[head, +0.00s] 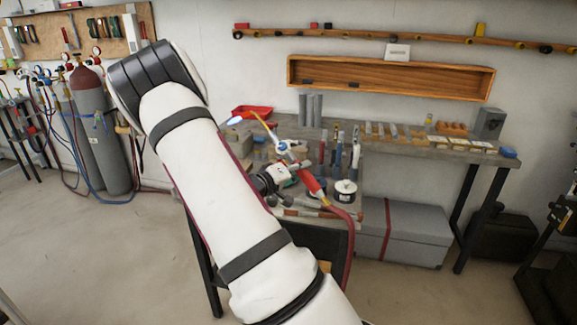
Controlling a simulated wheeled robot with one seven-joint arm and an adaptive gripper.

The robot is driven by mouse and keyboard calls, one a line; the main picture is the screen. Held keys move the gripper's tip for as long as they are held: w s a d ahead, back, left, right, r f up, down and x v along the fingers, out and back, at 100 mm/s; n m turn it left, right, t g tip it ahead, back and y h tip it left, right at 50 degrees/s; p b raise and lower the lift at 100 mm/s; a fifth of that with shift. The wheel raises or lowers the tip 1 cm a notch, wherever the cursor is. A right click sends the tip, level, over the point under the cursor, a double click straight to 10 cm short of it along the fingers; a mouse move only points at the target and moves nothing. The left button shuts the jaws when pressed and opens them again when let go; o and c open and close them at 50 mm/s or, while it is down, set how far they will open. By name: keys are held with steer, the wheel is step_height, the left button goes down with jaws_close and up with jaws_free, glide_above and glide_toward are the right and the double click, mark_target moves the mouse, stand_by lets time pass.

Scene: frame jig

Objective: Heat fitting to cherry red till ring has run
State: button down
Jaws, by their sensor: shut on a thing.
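My gripper (277,175) is beyond the end of my white arm, over the workbench. It is shut on a torch with a red handle (312,184), a pale valve body and a thin brass-coloured neck (265,127). A red hose (349,250) runs down from the handle. The torch neck points up and left, and a small bluish-white flame (235,121) shows at its tip. I cannot make out the fitting or its ring. My arm covers part of the bench's left side, so they may be hidden or too small to tell.
The workbench (385,150) holds a red tray (252,112), upright tools, a white round container (345,191) and laid-out pieces. Gas cylinders (101,140) with hoses stand at left. A grey chest (404,232) sits under the bench. Floor at lower left is clear.

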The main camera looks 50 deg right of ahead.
steer(key=s+d+f+n+g, duration=0.15)
steer(key=s+d, duration=0.25)
steer(key=s, duration=0.5)
steer(key=s+d+f+n+g, duration=0.15)
steer(key=s+d, duration=0.25)
steer(key=s, duration=0.5)
steer(key=shift+m, duration=0.5)
steer(key=w+f+b, duration=0.2)
steer(key=f+b, duration=0.1)
steer(key=w+f+b, duration=0.2)
steer(key=b, duration=0.1)
steer(key=w+d+f+b, duration=0.1)
steer(key=w+f+b, duration=0.2)
steer(key=b, duration=0.1)
steer(key=shift+f, duration=0.35)
stand_by(4.3)
